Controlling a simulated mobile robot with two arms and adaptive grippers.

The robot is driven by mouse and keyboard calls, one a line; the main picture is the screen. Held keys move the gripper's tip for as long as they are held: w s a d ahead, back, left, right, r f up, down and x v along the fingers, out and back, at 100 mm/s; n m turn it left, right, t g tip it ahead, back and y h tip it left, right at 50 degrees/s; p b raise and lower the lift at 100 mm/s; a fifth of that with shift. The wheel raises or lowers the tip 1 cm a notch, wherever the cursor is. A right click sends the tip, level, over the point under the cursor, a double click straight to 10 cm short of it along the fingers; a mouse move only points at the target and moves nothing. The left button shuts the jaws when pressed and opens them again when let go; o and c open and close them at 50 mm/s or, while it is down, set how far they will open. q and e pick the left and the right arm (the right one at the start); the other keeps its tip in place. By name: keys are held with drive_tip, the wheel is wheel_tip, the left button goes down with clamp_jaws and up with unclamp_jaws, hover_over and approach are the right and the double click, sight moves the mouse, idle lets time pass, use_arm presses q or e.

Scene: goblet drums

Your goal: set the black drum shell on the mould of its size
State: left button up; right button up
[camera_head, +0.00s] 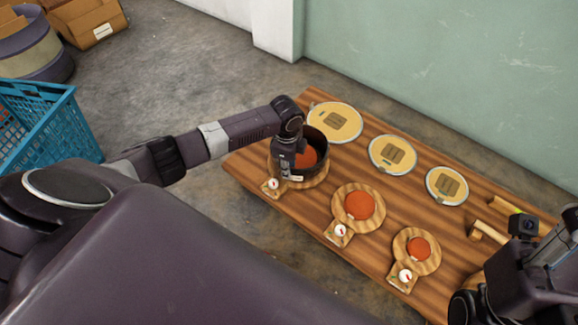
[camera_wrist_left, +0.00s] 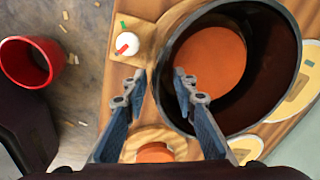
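The black drum shell (camera_head: 322,147) stands upright on the leftmost, largest round wooden mould (camera_head: 312,183), around its orange-red centre disc (camera_wrist_left: 208,62). Two smaller moulds with orange-red discs stand in the same row, a middle one (camera_head: 341,205) and a small one (camera_head: 430,262). My left gripper (camera_head: 289,172) is at the shell's near-left wall. In the left wrist view its fingers (camera_wrist_left: 156,88) straddle the rim, one inside and one outside, with a gap to the wall on both sides. My right gripper (camera_head: 522,240) is at the lower right; its fingers are not clear.
Three round cream pieces (camera_head: 335,122) lie along the table's far side. Wooden handled tools (camera_head: 488,232) lie at the right end, near my right arm. A blue crate (camera_head: 45,125) stands left of the table. A red bucket (camera_wrist_left: 30,62) stands on the floor.

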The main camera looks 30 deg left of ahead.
use_arm(q)
wheel_tip(320, 180, up, 12)
drive_tip(key=s, duration=0.1)
idle(0.5)
drive_tip(key=shift+d, duration=0.1)
